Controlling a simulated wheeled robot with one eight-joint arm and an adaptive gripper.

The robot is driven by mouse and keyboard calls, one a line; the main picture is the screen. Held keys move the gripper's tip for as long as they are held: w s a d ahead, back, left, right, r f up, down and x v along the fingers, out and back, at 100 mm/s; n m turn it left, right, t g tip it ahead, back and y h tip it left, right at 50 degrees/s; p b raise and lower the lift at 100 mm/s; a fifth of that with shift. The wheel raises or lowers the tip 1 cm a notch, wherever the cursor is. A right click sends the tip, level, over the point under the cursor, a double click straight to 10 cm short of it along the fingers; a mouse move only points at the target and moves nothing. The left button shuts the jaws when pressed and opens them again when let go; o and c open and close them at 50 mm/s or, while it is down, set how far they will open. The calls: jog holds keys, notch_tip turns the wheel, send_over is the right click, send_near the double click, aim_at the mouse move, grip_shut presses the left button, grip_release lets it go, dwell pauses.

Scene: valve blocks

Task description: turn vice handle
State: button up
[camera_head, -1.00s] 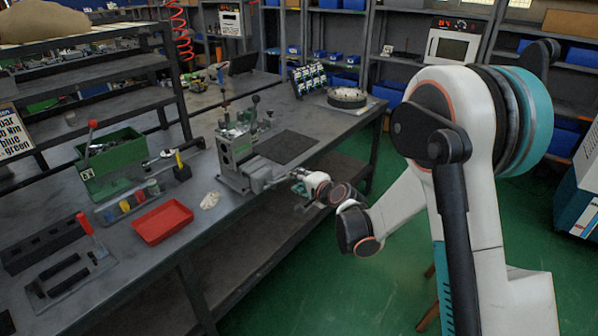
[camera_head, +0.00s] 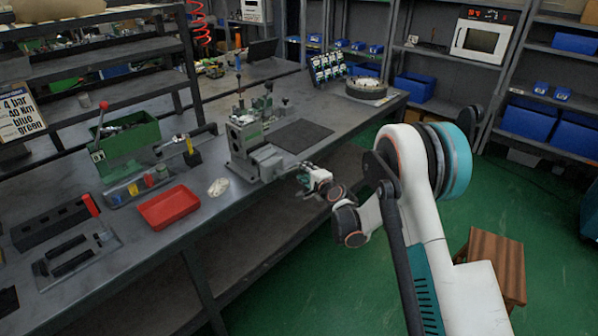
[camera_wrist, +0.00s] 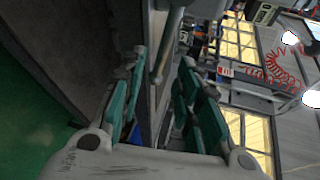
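The grey-green vice (camera_head: 262,160) is bolted or standing at the workbench's front edge, its jaw end facing the aisle. My gripper (camera_head: 303,179) is just in front of that end, at about bench-edge height. In the wrist view my gripper (camera_wrist: 162,65) shows its two green-padded fingers apart, one on each side of a gap. A pale grey rod (camera_wrist: 168,48), which looks like the vice handle, runs into the gap between the fingertips. I cannot tell whether either finger touches it. The handle is too small to make out in the head view.
The workbench holds a red tray (camera_head: 168,207), a green bin (camera_head: 127,143) and a dark mat (camera_head: 299,136). A round plate (camera_head: 366,88) sits at the far end. A wooden stool (camera_head: 497,255) stands on the green floor at right. The floor before the bench is otherwise open.

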jog(key=b+x, duration=0.1)
jog(key=x, duration=0.5)
grip_shut()
